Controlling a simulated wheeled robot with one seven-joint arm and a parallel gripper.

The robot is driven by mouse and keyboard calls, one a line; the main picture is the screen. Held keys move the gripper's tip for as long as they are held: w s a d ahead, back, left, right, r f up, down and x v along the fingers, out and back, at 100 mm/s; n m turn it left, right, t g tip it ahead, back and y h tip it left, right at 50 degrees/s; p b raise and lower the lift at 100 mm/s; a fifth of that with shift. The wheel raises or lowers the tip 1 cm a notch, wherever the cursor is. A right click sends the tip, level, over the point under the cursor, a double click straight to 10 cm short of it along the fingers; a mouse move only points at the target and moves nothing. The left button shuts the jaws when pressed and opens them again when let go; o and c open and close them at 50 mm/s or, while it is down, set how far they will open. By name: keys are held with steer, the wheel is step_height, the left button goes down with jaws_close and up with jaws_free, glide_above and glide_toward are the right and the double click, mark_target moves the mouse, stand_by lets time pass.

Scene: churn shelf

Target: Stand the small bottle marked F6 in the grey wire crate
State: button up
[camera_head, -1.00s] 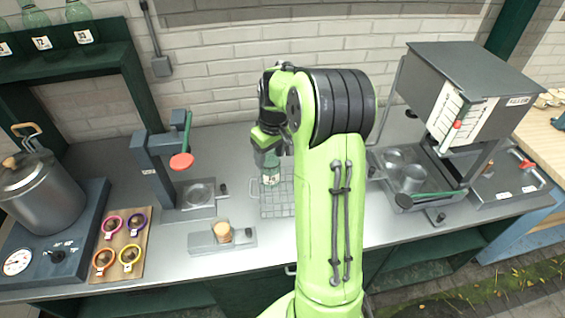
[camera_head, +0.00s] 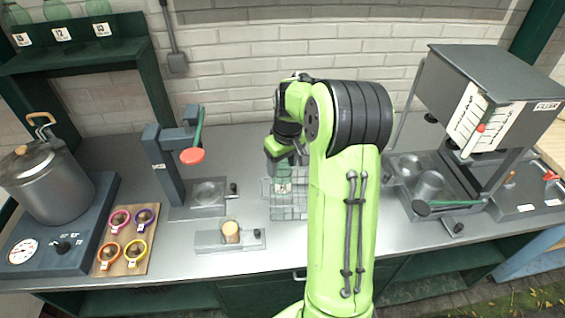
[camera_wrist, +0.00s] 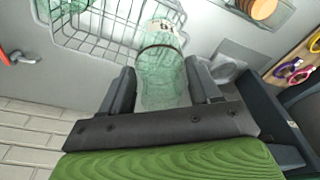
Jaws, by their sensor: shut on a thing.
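My gripper (camera_head: 280,158) is shut on a small green glass bottle (camera_head: 283,188), with one finger on each side of it. In the wrist view the gripper (camera_wrist: 162,76) holds the bottle (camera_wrist: 160,82), whose white label is only partly in view and not surely readable. The grey wire crate (camera_head: 289,213) stands on the counter under the gripper. In the head view the bottle overlaps the crate; I cannot tell whether it touches the crate floor. The crate's wires (camera_wrist: 100,42) also show beside the bottle in the wrist view.
A steel block with a cork (camera_head: 231,231) lies left of the crate. A press with a red knob (camera_head: 192,156) stands behind it. Coloured rings on a board (camera_head: 127,262) and a pot (camera_head: 48,185) are further left. A filler machine (camera_head: 480,100) stands at the right.

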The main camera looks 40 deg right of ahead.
steer(key=shift+f, duration=0.1)
steer(key=shift+f+b, duration=1.6)
steer(key=shift+f, duration=0.3)
steer(key=shift+f, duration=0.1)
steer(key=shift+f+b, duration=1.15)
steer(key=shift+f, duration=0.25)
steer(key=shift+f+b, duration=0.8)
steer(key=shift+f, duration=0.25)
steer(key=shift+f+b, duration=0.3)
steer(key=shift+f, duration=0.05)
